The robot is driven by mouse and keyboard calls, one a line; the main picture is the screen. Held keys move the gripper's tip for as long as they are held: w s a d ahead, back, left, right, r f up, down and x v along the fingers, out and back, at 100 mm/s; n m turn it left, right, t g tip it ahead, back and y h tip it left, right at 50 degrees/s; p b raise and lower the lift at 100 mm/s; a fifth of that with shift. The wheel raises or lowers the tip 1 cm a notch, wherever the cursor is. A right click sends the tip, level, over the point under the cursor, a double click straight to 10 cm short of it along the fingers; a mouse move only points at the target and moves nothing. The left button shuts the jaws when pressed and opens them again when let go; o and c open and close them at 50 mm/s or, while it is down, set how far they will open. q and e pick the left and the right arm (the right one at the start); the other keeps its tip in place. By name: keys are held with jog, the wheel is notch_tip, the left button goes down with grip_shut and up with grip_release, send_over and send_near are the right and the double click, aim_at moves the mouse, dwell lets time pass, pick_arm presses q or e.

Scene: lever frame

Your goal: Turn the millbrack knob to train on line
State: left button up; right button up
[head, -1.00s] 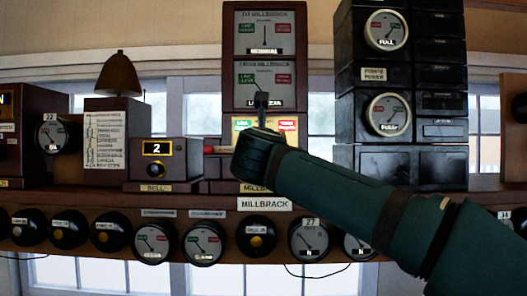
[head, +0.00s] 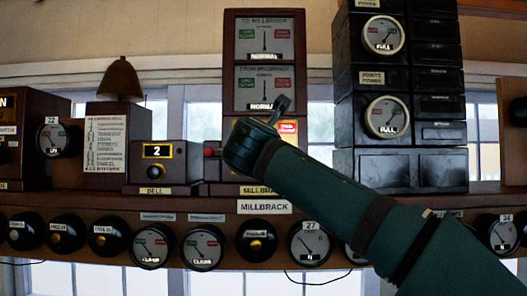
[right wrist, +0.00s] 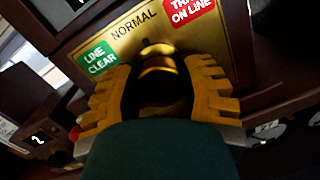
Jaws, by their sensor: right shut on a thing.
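The millbrack knob (right wrist: 158,64) is a brass-coloured knob on a yellow panel (right wrist: 80,72) in the right wrist view. Its tip points upward there, near the gap between the NORMAL label (right wrist: 134,26) and the red TRAIN ON LINE label (right wrist: 190,12). The green LINE CLEAR label (right wrist: 98,56) is at the left. My right gripper (right wrist: 160,80) is shut around the knob, one yellow finger on each side. In the head view, my right gripper (head: 262,140) hides the knob and most of the panel; the red label (head: 289,131) shows beside it. My left gripper is out of view.
Above the knob, two needle dials stand upright, the upper (head: 264,38) and the lower (head: 264,87) both marked NORMAL. A bell box (head: 157,165) is to the left and a black cabinet (head: 386,160) to the right. Round instruments line the shelf front below.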

jog(key=shift+m, duration=1.1)
jog(key=m+b, duration=0.1)
jog(key=m, duration=0.1)
jog(key=shift+m+g+h, duration=0.3)
jog(key=shift+m, duration=1.9)
jog(key=o, duration=1.7)
jog(key=shift+c, duration=0.2)
jog(key=shift+b, duration=0.3)
